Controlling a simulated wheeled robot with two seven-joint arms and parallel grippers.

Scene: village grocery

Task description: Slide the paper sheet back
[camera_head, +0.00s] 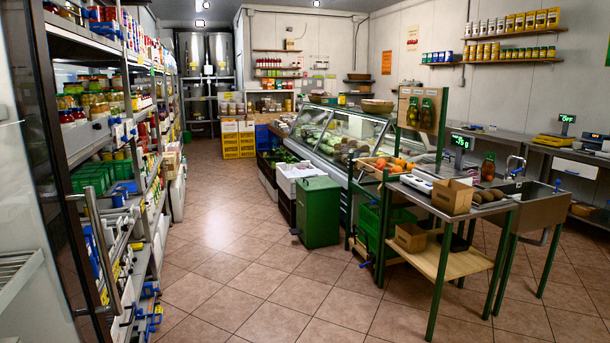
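I cannot pick out with certainty the paper sheet that the task names. A small white poster (413,38) and an orange one (386,62) hang on the back right wall. A flat white item (416,182) lies on the metal-topped table (408,189) at the right, beside a cardboard box (452,196); I cannot tell if it is paper. Neither of my grippers shows in the head view.
A tall stocked shelf rack (62,105) stands close at the left. A glass display counter (335,131), a green bin (318,212) and a sink (527,200) stand to the right. The tiled floor (225,235) between is clear.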

